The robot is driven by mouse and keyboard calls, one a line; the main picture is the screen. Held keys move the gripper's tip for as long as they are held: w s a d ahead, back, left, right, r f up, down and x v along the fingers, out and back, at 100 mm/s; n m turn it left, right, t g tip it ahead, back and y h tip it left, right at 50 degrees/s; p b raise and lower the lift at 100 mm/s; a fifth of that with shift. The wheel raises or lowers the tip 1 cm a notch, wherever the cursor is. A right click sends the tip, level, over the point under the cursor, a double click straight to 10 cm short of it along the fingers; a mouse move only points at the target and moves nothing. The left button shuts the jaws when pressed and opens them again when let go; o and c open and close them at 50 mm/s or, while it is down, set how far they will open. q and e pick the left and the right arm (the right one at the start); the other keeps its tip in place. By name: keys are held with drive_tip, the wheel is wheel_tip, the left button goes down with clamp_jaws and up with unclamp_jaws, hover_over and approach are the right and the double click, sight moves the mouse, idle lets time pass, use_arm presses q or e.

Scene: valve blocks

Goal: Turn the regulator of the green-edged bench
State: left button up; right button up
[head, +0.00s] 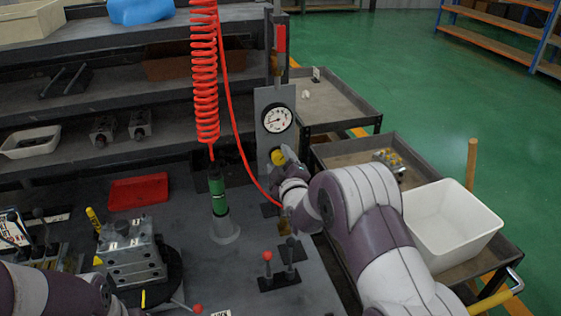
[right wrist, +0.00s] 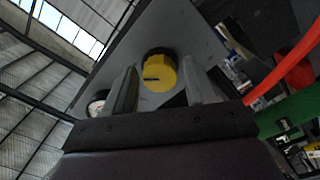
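The regulator is a yellow ribbed knob (head: 277,157) low on a grey upright panel (head: 266,137), below a round white gauge (head: 278,119). My right gripper (head: 287,158) is at the knob, its fingers partly hiding it in the head view. In the right wrist view the knob (right wrist: 160,72) shows between the two spread fingers (right wrist: 163,84), with a gap on each side. A dark mark lies across the knob's face. The dark bench top (head: 190,270) shows no green edge in view. My left arm enters at the lower left; its gripper is out of view.
A red coiled hose (head: 204,80) hangs to a green-bodied tool (head: 218,195) left of the panel. A valve block (head: 131,255) is at left. A white bin (head: 450,222) stands on a cart at right.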

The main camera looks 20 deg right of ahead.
drive_tip(key=c, duration=0.7)
use_arm(q)
drive_tip(key=shift+f, duration=0.1)
use_arm(e)
drive_tip(key=shift+c, duration=0.2)
use_arm(q)
drive_tip(key=shift+f, duration=0.1)
use_arm(e)
drive_tip(key=m+b, duration=0.3)
drive_tip(key=shift+f, duration=0.1)
use_arm(q)
wheel_tip(320, 180, down, 5)
drive_tip(key=shift+b, duration=1.15)
use_arm(e)
drive_tip(key=m, duration=0.4)
use_arm(q)
drive_tip(key=shift+f+b, duration=0.4)
drive_tip(key=shift+b, duration=0.05)
use_arm(e)
drive_tip(key=shift+m, duration=0.8)
use_arm(q)
drive_tip(key=shift+f, duration=0.1)
use_arm(e)
drive_tip(key=shift+r, duration=0.2)
